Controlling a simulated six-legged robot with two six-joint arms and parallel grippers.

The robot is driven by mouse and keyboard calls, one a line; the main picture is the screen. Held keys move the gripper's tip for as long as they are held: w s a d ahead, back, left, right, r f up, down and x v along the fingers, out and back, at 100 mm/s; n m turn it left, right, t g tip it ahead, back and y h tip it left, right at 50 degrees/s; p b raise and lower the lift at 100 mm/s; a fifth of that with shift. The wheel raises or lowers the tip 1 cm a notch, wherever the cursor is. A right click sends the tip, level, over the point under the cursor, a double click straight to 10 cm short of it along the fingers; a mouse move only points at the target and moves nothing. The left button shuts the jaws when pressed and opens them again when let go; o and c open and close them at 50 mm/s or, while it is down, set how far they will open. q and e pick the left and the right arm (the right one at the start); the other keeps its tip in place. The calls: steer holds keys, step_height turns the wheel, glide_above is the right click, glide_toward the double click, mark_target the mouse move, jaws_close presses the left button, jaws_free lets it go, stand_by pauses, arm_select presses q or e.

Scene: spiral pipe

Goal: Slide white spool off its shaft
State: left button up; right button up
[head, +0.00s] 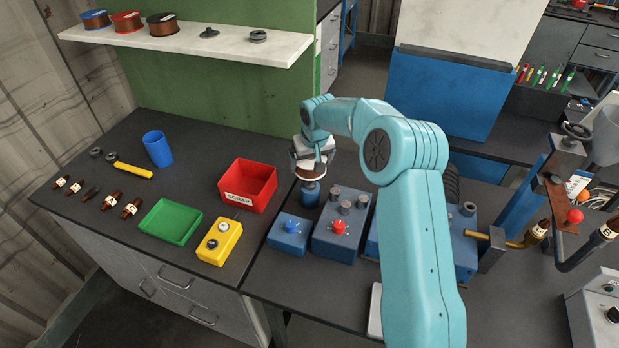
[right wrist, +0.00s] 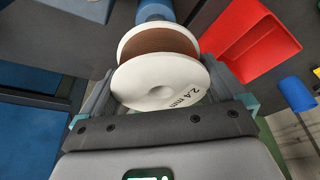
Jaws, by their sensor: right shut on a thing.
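The white spool (right wrist: 148,80), wound with brown wire and marked "2.4 mm", sits between the fingers of my right gripper (head: 312,165). The gripper is shut on it, with one finger on each side. In the head view the spool (head: 308,178) shows only partly under the gripper. A blue cylindrical base (head: 311,195) stands right below it, and its blue top shows behind the spool in the right wrist view (right wrist: 154,9). The shaft itself is hidden, so I cannot tell how far the spool is on it. My left gripper is not in view.
A red scrap bin (head: 248,186) stands just left of the spool. Blue control boxes (head: 341,226) stand in front and to the right. A green tray (head: 171,222) and a yellow button box (head: 219,242) are at left. A shelf (head: 190,42) holds other spools.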

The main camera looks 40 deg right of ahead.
steer(key=shift+r+p, duration=0.9)
steer(key=shift+r, duration=0.75)
steer(key=shift+f, duration=0.1)
